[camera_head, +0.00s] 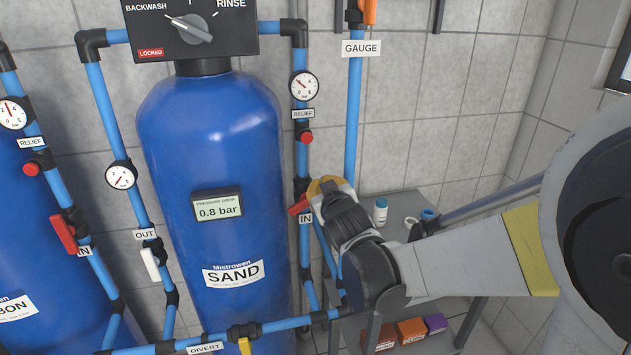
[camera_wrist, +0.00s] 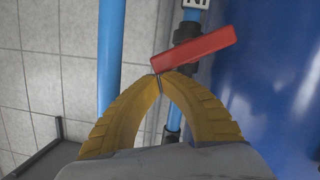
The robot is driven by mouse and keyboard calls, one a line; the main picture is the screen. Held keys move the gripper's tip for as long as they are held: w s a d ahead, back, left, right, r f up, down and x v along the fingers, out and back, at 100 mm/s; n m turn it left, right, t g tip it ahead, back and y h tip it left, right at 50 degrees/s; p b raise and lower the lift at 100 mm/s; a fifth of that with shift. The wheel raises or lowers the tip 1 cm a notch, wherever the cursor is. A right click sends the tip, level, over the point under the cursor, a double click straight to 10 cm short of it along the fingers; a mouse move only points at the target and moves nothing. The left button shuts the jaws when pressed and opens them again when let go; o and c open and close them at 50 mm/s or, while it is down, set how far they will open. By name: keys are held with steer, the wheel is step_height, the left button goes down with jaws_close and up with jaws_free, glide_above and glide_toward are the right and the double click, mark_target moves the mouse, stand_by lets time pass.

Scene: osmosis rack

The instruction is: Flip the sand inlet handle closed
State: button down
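The sand inlet handle (camera_head: 298,205) is a red lever on the blue pipe just right of the blue SAND tank (camera_head: 215,150), above the "IN" label (camera_head: 305,218). In the wrist view the red handle (camera_wrist: 193,50) lies aslant across the pipe at its dark valve body. My gripper (camera_wrist: 158,76) has yellow fingers whose tips meet with only a thin slit between them. The tips are right at the handle's left end in that view, and I cannot tell whether they touch it. In the head view my gripper (camera_head: 322,187) is beside the valve, covering part of it.
A red relief knob (camera_head: 305,137) and a gauge (camera_head: 304,86) sit above on the same pipe. Another blue pipe (camera_head: 353,120) runs upright behind my gripper. A grey table (camera_head: 400,215) with a small bottle (camera_head: 381,211) stands to the right.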

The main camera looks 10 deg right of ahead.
steer(key=shift+d+f+m, duration=0.2)
steer(key=shift+d+m, duration=0.05)
steer(key=shift+m, duration=0.15)
stand_by(0.8)
steer(key=shift+d+f, duration=0.3)
stand_by(2.1)
stand_by(0.4)
